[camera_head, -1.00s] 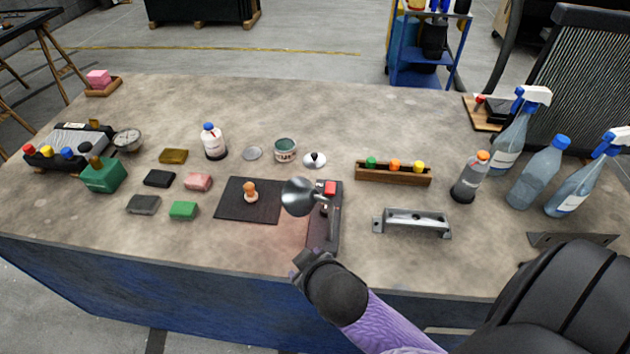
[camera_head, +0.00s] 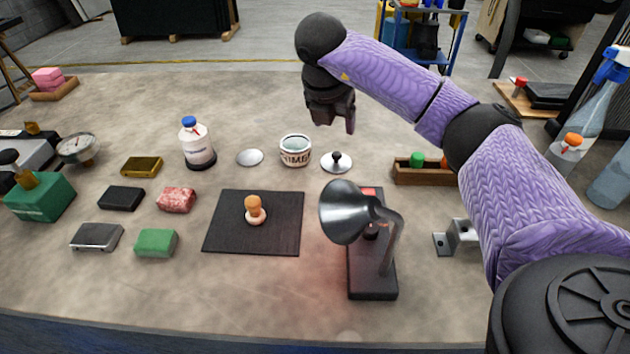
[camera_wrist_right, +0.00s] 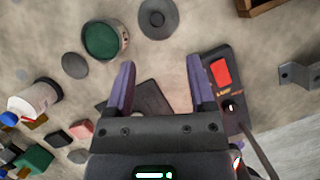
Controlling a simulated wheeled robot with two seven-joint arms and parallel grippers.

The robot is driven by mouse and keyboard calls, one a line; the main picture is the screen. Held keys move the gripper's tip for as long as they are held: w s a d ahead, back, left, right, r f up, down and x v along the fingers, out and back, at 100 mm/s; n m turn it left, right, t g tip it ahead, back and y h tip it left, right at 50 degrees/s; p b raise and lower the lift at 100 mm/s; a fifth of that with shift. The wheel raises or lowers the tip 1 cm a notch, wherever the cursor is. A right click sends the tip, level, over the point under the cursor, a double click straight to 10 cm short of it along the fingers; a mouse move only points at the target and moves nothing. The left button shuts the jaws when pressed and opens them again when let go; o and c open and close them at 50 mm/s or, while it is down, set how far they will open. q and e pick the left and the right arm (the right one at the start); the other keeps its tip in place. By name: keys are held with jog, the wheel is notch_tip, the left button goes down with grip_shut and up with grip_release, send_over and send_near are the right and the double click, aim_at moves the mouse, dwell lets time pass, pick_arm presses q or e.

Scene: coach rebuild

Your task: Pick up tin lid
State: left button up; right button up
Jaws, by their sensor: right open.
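A flat round grey metal lid (camera_head: 250,157) lies on the bench to the left of an open tin (camera_head: 296,150). A second round lid with a dark knob (camera_head: 336,161) lies just right of the tin. My right gripper (camera_head: 335,118) is above the far part of the bench, over the tin and knobbed lid in the picture, touching neither. In the right wrist view its two fingers (camera_wrist_right: 160,70) are apart with nothing between them. That view also shows the flat lid (camera_wrist_right: 75,65), the green-filled tin (camera_wrist_right: 104,40) and the knobbed lid (camera_wrist_right: 153,18). My left gripper is out of view.
A lamp (camera_head: 345,212) on a dark base stands in front of the knobbed lid. A dark mat (camera_head: 225,235) holds a small wooden-handled piece. A white bottle (camera_head: 197,145) stands left of the flat lid. A wooden rack (camera_head: 408,175) is to the right.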

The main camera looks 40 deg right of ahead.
aim_at(337, 154)
jog(key=b+x, duration=0.1)
jog(key=x, duration=0.4)
jog(key=b+x, duration=0.2)
jog(key=x, duration=0.3)
jog(key=shift+w+a+f, duration=0.1)
jog(key=shift+w+f, duration=0.05)
jog(key=shift+f, duration=0.35)
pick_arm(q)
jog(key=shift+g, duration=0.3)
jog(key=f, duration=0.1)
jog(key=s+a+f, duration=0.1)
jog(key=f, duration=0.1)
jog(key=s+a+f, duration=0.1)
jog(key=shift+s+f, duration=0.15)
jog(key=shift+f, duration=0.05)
pick_arm(e)
jog(key=shift+c, duration=0.7)
jog(key=c, duration=0.7)
grip_shut()
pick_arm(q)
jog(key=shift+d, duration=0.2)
